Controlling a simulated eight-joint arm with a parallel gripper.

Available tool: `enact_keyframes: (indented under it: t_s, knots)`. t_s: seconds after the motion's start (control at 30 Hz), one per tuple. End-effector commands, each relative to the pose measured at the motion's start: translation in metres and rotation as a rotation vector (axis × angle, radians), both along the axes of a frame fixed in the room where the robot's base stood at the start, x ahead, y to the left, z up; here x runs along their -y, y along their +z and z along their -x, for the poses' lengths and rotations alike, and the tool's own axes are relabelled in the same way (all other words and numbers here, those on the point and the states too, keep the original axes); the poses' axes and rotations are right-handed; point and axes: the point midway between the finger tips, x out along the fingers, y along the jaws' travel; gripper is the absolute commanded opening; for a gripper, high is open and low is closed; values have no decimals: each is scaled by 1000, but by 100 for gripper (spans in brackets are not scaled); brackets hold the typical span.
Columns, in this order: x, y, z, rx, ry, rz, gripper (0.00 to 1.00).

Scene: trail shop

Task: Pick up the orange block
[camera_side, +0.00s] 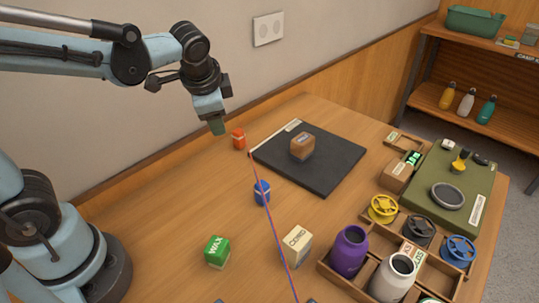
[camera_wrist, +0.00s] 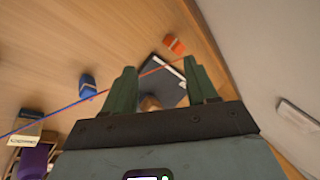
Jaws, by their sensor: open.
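The orange block (camera_side: 238,138) stands on the wooden table near the wall, just left of the dark mat. It also shows in the wrist view (camera_wrist: 173,43), beyond my fingertips, near the table's wall-side edge. My gripper (camera_side: 217,128) is above the table, a little left of the orange block in the side view and apart from it. In the wrist view my gripper (camera_wrist: 158,67) has its two green fingers spread, with nothing held between them.
A dark mat (camera_side: 335,165) bears a brown box (camera_side: 302,146). A blue block (camera_side: 262,192), green wax box (camera_side: 217,252) and cream box (camera_side: 297,246) stand nearer. A red-and-blue cord (camera_side: 276,235) crosses the table. A wooden tray (camera_side: 335,272) holds bottles. The wall (camera_side: 150,140) is close behind.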

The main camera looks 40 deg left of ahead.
Motion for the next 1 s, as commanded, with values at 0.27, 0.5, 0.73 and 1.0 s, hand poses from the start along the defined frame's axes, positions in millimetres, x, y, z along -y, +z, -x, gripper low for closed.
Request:
enact_keyframes:
  t_s: [0.27, 0.5, 0.73, 1.0]
  knots:
    - [-10, -11, -49, -245, -213, -307, 57]
    - [-11, -32, -84, -476, -354, -543, 57]
    - [-4, -61, -106, -712, -447, -734, 57]
    - [9, -96, -112, -946, -494, -881, 57]
